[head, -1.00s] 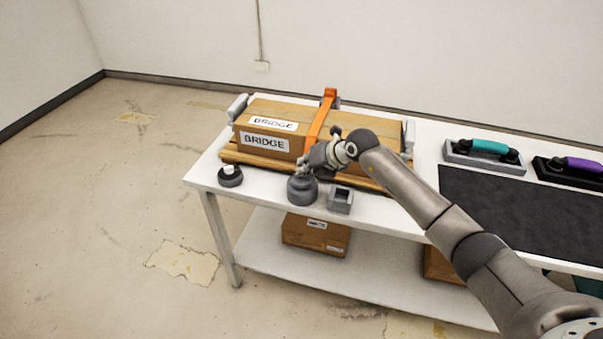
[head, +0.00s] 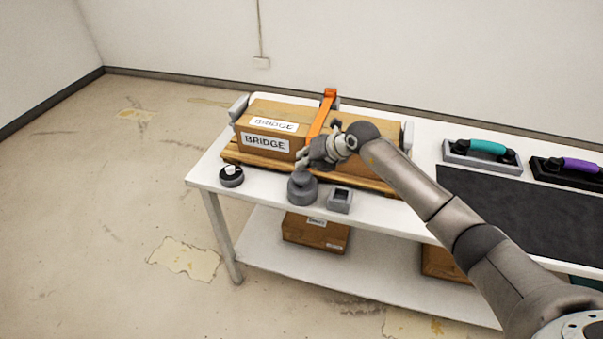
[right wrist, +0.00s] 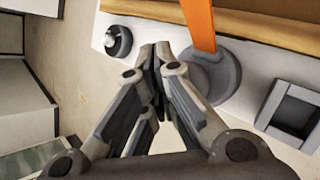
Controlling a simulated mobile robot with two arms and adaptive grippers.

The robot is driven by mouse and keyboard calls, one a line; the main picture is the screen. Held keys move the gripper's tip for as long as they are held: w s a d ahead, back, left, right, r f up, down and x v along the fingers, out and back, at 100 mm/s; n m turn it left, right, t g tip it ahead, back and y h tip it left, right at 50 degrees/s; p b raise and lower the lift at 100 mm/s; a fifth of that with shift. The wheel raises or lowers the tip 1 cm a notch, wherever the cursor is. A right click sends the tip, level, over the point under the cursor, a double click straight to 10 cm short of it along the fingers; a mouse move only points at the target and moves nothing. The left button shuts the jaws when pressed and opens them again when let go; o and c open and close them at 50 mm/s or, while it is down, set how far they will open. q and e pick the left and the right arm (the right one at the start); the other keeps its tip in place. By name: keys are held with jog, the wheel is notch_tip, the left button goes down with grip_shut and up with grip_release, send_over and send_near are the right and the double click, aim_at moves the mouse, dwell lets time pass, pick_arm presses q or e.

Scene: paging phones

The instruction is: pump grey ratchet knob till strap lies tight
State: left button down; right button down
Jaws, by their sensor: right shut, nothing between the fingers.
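The grey ratchet knob (head: 302,187) stands on its round base at the table's front edge; it also shows in the right wrist view (right wrist: 217,76). The orange strap (head: 318,123) crosses the BRIDGE box (head: 266,144), its far end raised behind the box. In the right wrist view the strap (right wrist: 199,25) runs down to the knob's base. I cannot tell how tight it is. My right gripper (head: 302,161) is shut and empty, its fingertips (right wrist: 156,52) just beside the knob and apparently apart from it. My left gripper is out of view.
A round black dial (head: 231,176) sits left of the knob, and a grey square socket (head: 340,200) close on its right. Grey corner blocks and a wooden board hold the box. A dark mat (head: 520,215) and two handled tools lie to the right.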

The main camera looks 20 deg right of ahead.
aim_at(304, 172)
jog(key=shift+r+p, duration=1.9)
jog(key=shift+r, duration=0.65)
